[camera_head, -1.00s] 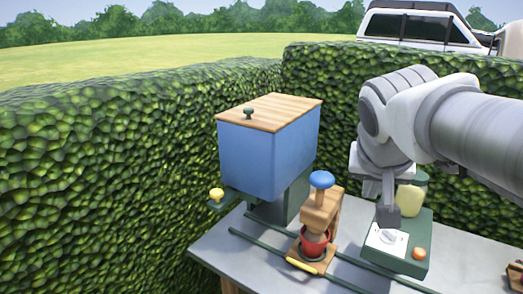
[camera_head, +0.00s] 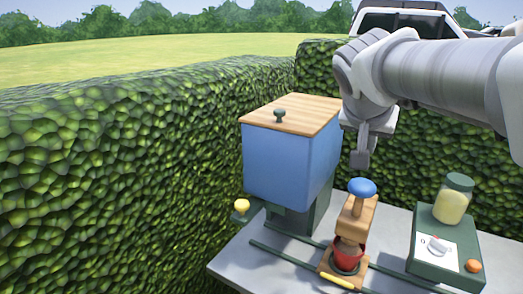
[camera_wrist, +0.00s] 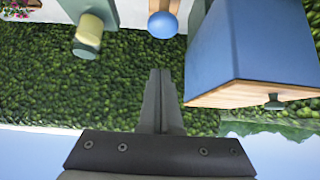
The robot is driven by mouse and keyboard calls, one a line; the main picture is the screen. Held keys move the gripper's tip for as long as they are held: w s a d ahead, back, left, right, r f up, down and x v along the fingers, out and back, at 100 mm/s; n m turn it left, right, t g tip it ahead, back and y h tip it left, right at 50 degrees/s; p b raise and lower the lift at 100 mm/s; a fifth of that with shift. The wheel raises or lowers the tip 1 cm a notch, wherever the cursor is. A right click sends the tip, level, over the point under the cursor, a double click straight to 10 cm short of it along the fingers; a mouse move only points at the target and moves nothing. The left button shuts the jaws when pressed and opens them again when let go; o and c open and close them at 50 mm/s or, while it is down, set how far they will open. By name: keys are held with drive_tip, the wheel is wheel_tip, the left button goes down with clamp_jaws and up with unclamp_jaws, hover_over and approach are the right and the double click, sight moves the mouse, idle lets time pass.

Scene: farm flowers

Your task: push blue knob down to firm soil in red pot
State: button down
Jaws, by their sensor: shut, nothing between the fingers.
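The blue knob (camera_head: 362,188) stands upright on a wooden press (camera_head: 355,216) on the table. The red pot (camera_head: 347,258) sits under the press on a wooden base with a yellow front handle (camera_head: 337,281). My gripper (camera_head: 360,160) is shut and empty, pointing down. In the head view it appears just above the blue knob, with a gap between them. In the wrist view my gripper (camera_wrist: 160,75) shows closed fingers, and the blue knob (camera_wrist: 163,25) lies beyond the tips, apart from them. The soil in the pot is hard to make out.
A blue bin (camera_head: 290,160) with a wooden lid stands left of the press, close to my gripper. A green box (camera_head: 445,262) with a dial, an orange button and a jar (camera_head: 453,200) stands right. Hedges surround the grey table (camera_head: 240,266).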

drive_tip(key=shift+w+a+r, duration=0.1)
drive_tip(key=shift+w+a, duration=0.05)
drive_tip(key=shift+w, duration=0.2)
drive_tip(key=x, duration=1)
drive_tip(key=shift+w+f+b, duration=0.1)
drive_tip(key=shift+f+b, duration=0.25)
drive_tip(key=shift+b, duration=0.05)
wheel_tip(320, 180, down, 2)
drive_tip(key=shift+f+b, duration=0.15)
drive_tip(key=shift+b, duration=0.15)
drive_tip(key=shift+f, duration=0.5)
